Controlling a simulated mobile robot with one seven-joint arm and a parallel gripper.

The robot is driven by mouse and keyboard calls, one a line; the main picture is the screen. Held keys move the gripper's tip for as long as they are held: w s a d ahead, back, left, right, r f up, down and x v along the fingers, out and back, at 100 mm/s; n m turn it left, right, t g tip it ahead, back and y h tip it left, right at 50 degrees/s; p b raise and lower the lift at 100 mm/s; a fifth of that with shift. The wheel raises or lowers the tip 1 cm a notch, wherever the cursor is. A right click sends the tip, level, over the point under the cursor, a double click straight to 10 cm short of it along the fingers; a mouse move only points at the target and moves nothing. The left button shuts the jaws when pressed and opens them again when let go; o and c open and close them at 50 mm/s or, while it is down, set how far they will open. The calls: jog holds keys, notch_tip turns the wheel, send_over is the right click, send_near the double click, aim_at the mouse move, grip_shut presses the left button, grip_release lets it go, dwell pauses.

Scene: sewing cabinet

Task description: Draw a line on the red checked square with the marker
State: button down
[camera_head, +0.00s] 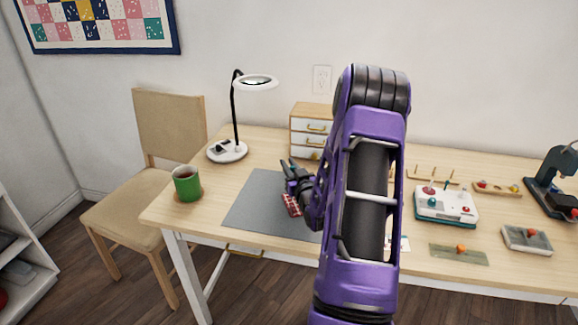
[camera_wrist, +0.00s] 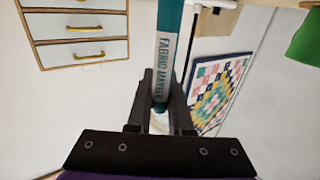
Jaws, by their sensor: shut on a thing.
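The red checked square (camera_head: 291,206) lies on the grey mat (camera_head: 250,205), partly hidden behind my gripper and arm. My gripper (camera_head: 287,176) is over the mat, just above the square in the picture. In the wrist view my gripper (camera_wrist: 160,105) is shut on the marker (camera_wrist: 168,45), a teal pen with a white label reading "FABRIC MARKER". The marker sits between the two dark fingers. I cannot tell whether its tip touches the square.
A green mug (camera_head: 187,184) on a coaster and a white lamp (camera_head: 228,151) stand left of the mat. A small drawer unit (camera_head: 311,125) is behind it. A white-topped box (camera_head: 445,204), a microscope-like device (camera_head: 556,178) and small trays fill the right side. My arm hides the table's middle.

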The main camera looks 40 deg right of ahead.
jog(key=shift+f, duration=0.3)
dwell(0.8)
jog(key=s+d, duration=0.2)
jog(key=d, duration=0.4)
jog(key=shift+s+d+b, duration=0.2)
jog(key=shift+d+b, duration=0.15)
dwell(5.4)
jog(key=shift+r, duration=0.3)
